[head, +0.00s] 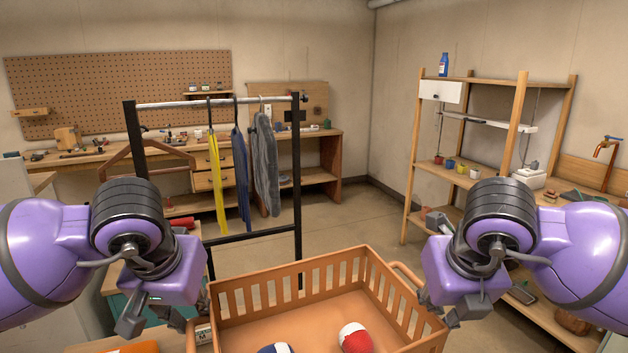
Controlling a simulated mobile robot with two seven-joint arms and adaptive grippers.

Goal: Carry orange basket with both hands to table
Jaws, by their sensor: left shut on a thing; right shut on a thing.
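The orange basket (290,275) with slatted sides is at the bottom centre of the head view, close in front of me, and its near part is cut off by the frame. A red and white ball-like item (355,338) and a partly cut-off dark blue and white one (275,349) lie inside. My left gripper (162,320) is at the basket's left side, shut by the left handle. My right gripper (440,306) is at the right side, shut by the right handle (408,274). The fingers' exact contact is partly hidden. A wooden workbench table (100,157) stands along the back wall.
A black-framed clothes rack (297,190) with hanging garments stands just beyond the basket. A wooden shelf unit (515,120) with pots stands at the right. Open floor (365,215) lies between rack and shelf.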

